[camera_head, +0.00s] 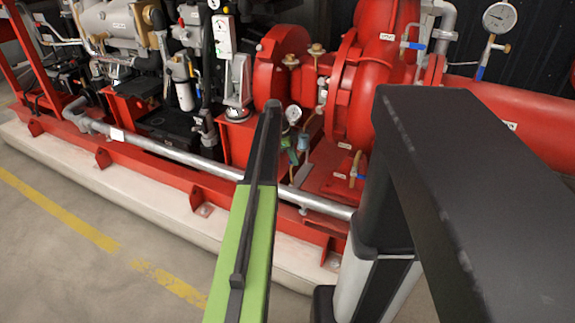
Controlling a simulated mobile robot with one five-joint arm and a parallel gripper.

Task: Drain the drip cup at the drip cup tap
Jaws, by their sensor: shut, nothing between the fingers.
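A small brass-coloured pipe with a blue handle (362,174) stands low by the red pump, with white labels beside it. It looks like a small tap, but the labels are too small to read, so I cannot tell if it is the drip cup tap. I cannot make out the drip cup. My green and black arm link (259,215) rises through the middle of the view and covers part of the pump base. I cannot make out my gripper's fingers.
The red pump (350,92) fills the upper middle. A silver pipe (180,157) runs along the red base frame (128,168), which rests on a pale plinth (95,188). A pressure gauge (500,17) is at upper right. Grey floor (50,265) is open at lower left.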

